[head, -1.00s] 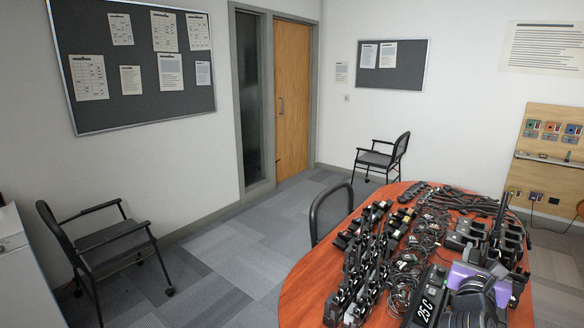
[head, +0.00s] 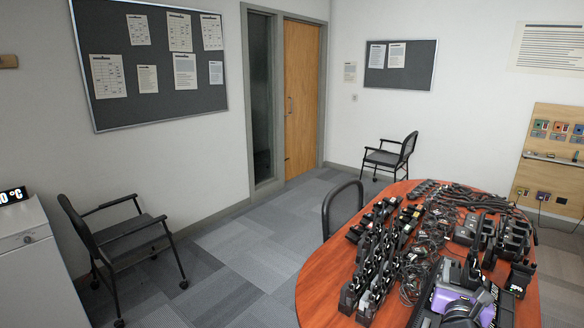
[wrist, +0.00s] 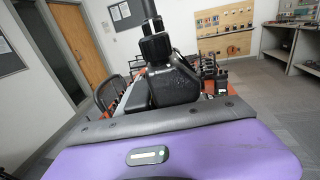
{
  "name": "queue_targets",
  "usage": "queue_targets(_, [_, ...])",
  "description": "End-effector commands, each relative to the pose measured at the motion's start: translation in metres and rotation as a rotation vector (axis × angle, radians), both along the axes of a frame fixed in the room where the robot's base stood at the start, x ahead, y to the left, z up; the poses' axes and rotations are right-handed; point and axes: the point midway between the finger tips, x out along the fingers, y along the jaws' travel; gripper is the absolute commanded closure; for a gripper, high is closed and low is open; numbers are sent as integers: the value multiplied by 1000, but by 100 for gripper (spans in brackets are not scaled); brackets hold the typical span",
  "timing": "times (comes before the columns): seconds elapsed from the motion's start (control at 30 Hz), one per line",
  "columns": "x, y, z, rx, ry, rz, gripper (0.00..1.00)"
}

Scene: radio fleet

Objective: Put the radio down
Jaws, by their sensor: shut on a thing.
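My gripper (wrist: 155,48) shows beyond my purple wrist housing in the wrist view, dark and small. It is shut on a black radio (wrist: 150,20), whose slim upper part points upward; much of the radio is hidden. The oval wooden table (head: 322,288) carries several black radios (head: 372,268) in rows. I cannot tell how high the held radio is above the table.
Tangled cables (head: 425,240) run down the table's middle, and black chargers (head: 505,235) crowd its right side. The table's left rim is bare. An armchair (head: 342,208) stands against the table. Another chair (head: 125,240) and a white cabinet (head: 40,265) are at the left. The floor between is clear.

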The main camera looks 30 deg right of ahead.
Motion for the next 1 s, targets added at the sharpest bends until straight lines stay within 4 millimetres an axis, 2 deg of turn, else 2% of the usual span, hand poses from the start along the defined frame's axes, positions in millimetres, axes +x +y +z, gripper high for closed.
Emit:
queue_targets(0.17, [17, 32, -34, 2, 4, 109, 100])
queue_targets(0.37, [35, 91, -89, 6, 4, 289, 100])
queue_targets(0.5, [42, 139, -125, 6, 1, 415, 100])
queue_targets(0.67, [45, 198, -161, 6, 1, 557, 100])
queue_targets(0.8, [41, 256, -190, 6, 0, 684, 100])
queue_targets(1.0, [26, 339, -223, 4, 0, 853, 100])
